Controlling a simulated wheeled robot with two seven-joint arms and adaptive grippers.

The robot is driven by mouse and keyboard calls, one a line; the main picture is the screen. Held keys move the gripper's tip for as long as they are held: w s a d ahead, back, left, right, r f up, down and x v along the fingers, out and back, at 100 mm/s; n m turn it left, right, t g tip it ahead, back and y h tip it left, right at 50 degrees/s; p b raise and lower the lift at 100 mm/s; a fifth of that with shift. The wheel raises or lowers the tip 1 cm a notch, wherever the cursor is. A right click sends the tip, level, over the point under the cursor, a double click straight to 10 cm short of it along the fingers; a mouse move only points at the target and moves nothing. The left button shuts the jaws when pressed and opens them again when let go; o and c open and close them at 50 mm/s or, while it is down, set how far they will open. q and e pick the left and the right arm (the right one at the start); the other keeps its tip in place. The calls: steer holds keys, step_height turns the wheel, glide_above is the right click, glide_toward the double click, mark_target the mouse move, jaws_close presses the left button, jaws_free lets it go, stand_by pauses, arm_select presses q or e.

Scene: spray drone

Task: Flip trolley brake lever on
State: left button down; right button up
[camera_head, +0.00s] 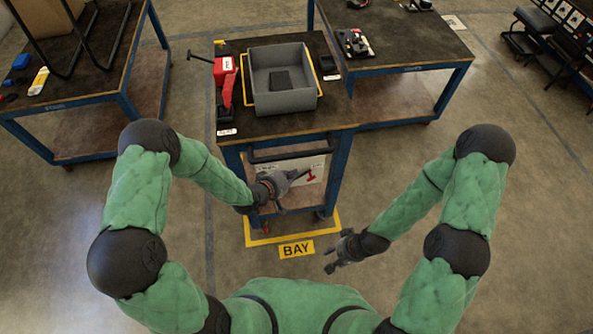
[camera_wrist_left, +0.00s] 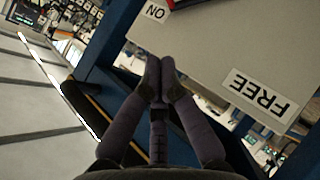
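The trolley (camera_head: 285,126) is a blue-framed cart with a dark top, standing in the yellow-marked bay. A pale plate (camera_wrist_left: 225,45) on its near side carries an ON label (camera_wrist_left: 155,12) and a FREE label (camera_wrist_left: 263,93). The red brake lever (camera_head: 310,175) shows at the plate's right side in the head view; only a red edge shows at the top of the left wrist view. My left gripper (camera_wrist_left: 160,75) has its fingertips together with nothing visible between them, in front of the plate and left of the lever. My right gripper (camera_head: 336,257) hangs low over the floor; its fingers are unclear.
A grey bin (camera_head: 262,99) and a red tool (camera_head: 225,75) sit on the trolley top. A dark handle bar (camera_head: 290,152) crosses above the plate. Workbenches stand at the left (camera_head: 62,90) and upper right (camera_head: 420,40). Floor to the right is clear.

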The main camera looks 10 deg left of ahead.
arm_select(q)
steer(key=shift+r+p+v, duration=0.25)
steer(key=shift+p+v, duration=0.2)
steer(key=shift+v, duration=1.85)
steer(key=shift+w+d+f, duration=0.1)
steer(key=shift+d, duration=0.05)
steer(key=s+f+m+g+y, duration=0.1)
steer(key=s+f+g, duration=0.3)
steer(key=s, duration=0.6)
steer(key=s+a+f+m+g+y, duration=0.1)
steer(key=s+f+m+g, duration=0.2)
steer(key=s, duration=0.7)
step_height(320, 180, down, 5)
steer(key=shift+a+r+g+y, duration=0.1)
steer(key=shift+a+g+y, duration=0.15)
steer(key=shift+g, duration=0.95)
